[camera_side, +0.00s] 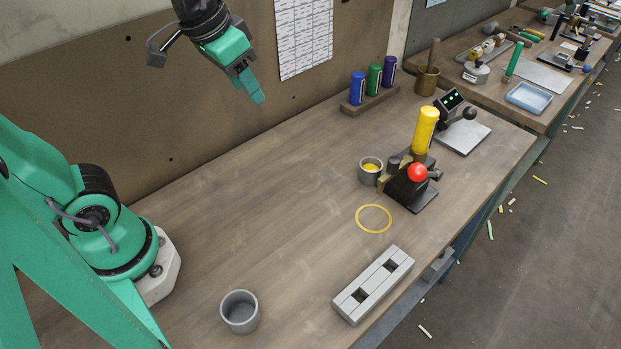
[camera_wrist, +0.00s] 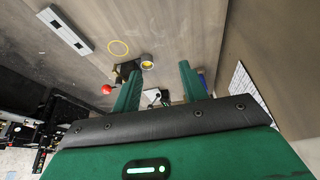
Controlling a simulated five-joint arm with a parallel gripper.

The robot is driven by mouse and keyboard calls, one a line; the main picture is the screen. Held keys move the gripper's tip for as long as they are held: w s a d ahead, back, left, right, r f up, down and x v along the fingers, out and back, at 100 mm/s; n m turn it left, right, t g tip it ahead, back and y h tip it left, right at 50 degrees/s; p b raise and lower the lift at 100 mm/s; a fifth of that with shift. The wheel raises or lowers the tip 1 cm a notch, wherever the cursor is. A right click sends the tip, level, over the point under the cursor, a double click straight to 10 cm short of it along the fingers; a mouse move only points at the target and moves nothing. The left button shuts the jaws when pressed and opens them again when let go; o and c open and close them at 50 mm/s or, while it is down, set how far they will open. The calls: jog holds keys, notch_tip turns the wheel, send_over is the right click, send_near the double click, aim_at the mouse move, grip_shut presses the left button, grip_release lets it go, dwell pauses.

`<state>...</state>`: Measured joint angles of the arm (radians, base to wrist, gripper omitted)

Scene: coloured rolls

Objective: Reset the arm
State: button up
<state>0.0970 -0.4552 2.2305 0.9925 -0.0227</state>
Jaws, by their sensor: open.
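My gripper (camera_side: 252,86) hangs high above the back of the bench, near the brown backboard, in the side view. In the wrist view my gripper (camera_wrist: 158,84) shows two green fingers spread apart with nothing between them. It is well clear of everything on the bench. A yellow roll (camera_side: 425,130) stands upright at a dark device with a red ball knob (camera_side: 417,172). The red knob also shows in the wrist view (camera_wrist: 107,89).
A blue, a green and a purple roll stand in a wooden rack (camera_side: 371,102) at the back. A small cup with yellow inside (camera_side: 370,175), a yellow ring (camera_side: 358,219), a grey slotted block (camera_side: 373,284) and an empty grey cup (camera_side: 240,325) are on the bench. The middle-left bench is clear.

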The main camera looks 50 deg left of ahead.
jog(key=s+a+f+t, duration=0.1)
jog(key=s+a+f, duration=0.1)
jog(key=s, duration=0.4)
jog(key=shift+s+a+f+n, duration=0.2)
jog(key=shift+a+f+n, duration=0.2)
jog(key=shift+f, duration=0.15)
